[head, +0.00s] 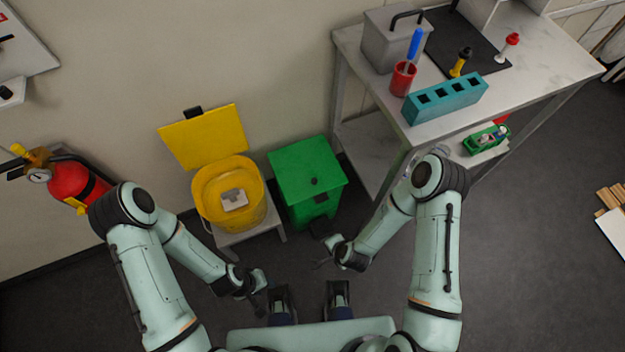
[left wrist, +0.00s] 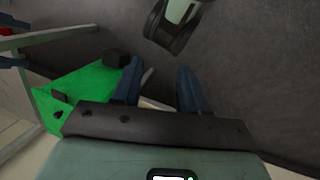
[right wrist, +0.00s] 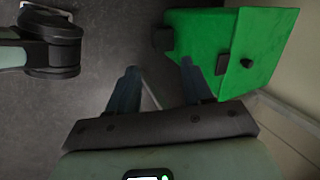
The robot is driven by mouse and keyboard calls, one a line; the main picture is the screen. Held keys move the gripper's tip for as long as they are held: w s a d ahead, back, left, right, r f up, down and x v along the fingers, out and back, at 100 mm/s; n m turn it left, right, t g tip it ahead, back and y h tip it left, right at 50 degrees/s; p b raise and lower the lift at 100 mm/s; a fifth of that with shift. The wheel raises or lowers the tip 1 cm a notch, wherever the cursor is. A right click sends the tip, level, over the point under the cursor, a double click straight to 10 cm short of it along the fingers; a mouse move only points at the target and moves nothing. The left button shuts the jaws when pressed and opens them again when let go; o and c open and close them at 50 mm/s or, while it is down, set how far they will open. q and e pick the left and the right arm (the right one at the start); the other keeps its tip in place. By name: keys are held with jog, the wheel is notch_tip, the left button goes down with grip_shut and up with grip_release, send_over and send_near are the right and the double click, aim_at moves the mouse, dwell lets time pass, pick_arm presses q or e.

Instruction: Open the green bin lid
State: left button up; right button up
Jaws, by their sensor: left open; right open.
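The green bin (head: 310,208) stands on the floor beside the yellow bin in the head view. Its flat green lid (head: 300,160) is shut, with a dark knob (head: 314,182) near the front edge. A dark block (head: 333,241), apparently a pedal, sits low in front. In the right wrist view the bin (right wrist: 205,25) is at the upper right, its knob (right wrist: 246,63) visible. My right gripper (head: 322,264) is open and empty in front of the bin, apart from it. My left gripper (head: 262,300) is open and empty farther left; its wrist view shows the bin (left wrist: 85,85) at left.
A yellow bin (head: 252,195) with its lid raised stands on a low stand left of the green bin. A table (head: 420,128) carrying lab items stands close on the right. A red fire extinguisher (head: 72,183) is at the left wall. The floor (head: 520,260) to the right is largely clear.

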jog(key=w+a+f+m+t+h+b, duration=0.25)
jog(key=w+a+m+t+b, duration=0.3)
jog(key=w+m, duration=0.55)
pick_arm(q)
jog(key=w+a+f+t+y+b, duration=0.15)
jog(key=w+f+b, duration=0.25)
jog(key=f, duration=0.4)
jog(key=w+a+f+t+b, duration=0.25)
jog(key=w+f+b, duration=0.2)
jog(key=f, duration=0.25)
pick_arm(e)
jog(key=m+t+h, duration=0.3)
jog(key=m+h, duration=0.3)
jog(key=m, duration=1.2)
send_near(314, 180)
jog(key=b+x, duration=0.3)
jog(key=x, duration=0.4)
jog(key=shift+w+d+f+b, duration=0.15)
jog(key=shift+w+b, duration=0.15)
jog(key=shift+w+d+f, duration=0.15)
jog(key=shift+w+d, duration=0.05)
jog(key=shift+w, duration=0.15)
pick_arm(q)
jog(key=s+a+f+n+g, duration=0.1)
jog(key=s+f+g, duration=0.2)
jog(key=s+f, duration=0.3)
jog(key=shift+s+f+g, duration=0.4)
jog(key=shift+s, duration=0.25)
jog(key=shift+a, duration=0.1)
